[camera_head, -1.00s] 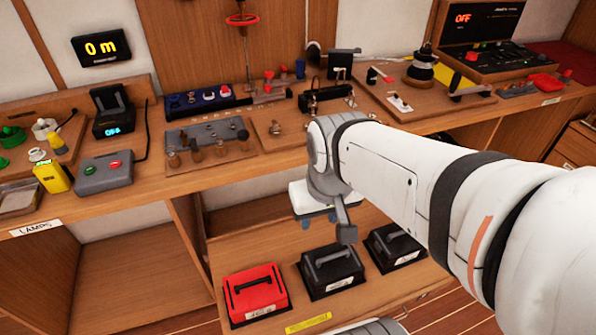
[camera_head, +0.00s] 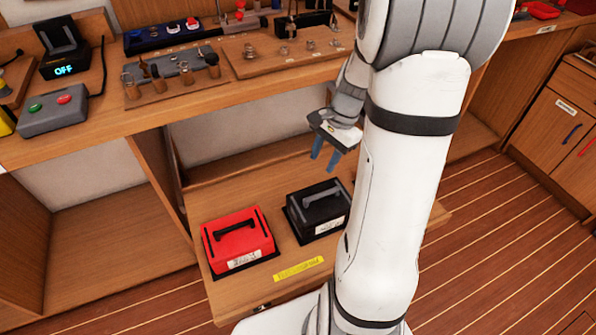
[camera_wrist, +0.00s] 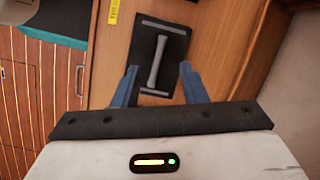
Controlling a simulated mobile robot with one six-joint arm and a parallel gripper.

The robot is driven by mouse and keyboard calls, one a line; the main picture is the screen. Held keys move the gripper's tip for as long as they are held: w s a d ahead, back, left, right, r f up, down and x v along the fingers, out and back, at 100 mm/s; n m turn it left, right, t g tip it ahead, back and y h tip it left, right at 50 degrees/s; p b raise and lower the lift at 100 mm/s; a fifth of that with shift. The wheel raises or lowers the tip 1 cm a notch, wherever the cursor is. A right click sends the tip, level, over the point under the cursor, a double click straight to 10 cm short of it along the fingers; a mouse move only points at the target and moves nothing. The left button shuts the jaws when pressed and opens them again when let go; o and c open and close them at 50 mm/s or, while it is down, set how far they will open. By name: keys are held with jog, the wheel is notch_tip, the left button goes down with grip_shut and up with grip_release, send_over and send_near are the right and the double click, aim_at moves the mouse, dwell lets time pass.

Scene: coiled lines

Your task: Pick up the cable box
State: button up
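A red box (camera_head: 238,240) with a dark handle and a white label sits in the open drawer (camera_head: 345,255). A black box (camera_head: 318,209) with a grey handle and a white label sits to its right. The labels are too small to read, so I cannot tell which is the cable box. My gripper (camera_head: 325,160) is open and empty, pointing down above the drawer, behind and above the black box. In the wrist view a black box (camera_wrist: 172,52) with a grey bar handle lies ahead between the spread fingers (camera_wrist: 157,82), apart from them.
My arm covers the drawer's right part. A yellow label (camera_head: 299,269) lies near the drawer's front edge. The bench above carries a pegboard of tools (camera_head: 170,80) and a button box (camera_head: 54,110). An empty shelf bay (camera_head: 105,235) opens at left; a cabinet (camera_head: 555,130) stands at right.

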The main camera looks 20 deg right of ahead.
aim_at(323, 193)
jog(key=d+f+m, duration=0.1)
jog(key=f, duration=0.1)
jog(key=w+d+f+m+b, duration=0.1)
jog(key=f, duration=0.2)
jog(key=d+f+m+y+b, duration=0.1)
jog(key=d+f, duration=0.1)
jog(key=f, duration=0.1)
jog(key=shift+w+f+m, duration=0.1)
jog(key=shift+w+m, duration=0.1)
jog(key=shift+m, duration=0.1)
jog(key=shift+d+b+x, duration=0.25)
jog(key=shift+b+x, duration=0.25)
jog(key=shift+x, duration=0.75)
jog(key=x, duration=0.2)
jog(key=b+x, duration=0.1)
jog(key=x, duration=0.1)
jog(key=b+x, duration=0.1)
jog(key=shift+s+a+f, duration=0.25)
jog(key=shift+s+f, duration=0.05)
jog(key=shift+f, duration=0.05)
jog(key=shift+c, duration=0.5)
grip_shut()
jog(key=shift+r, duration=0.1)
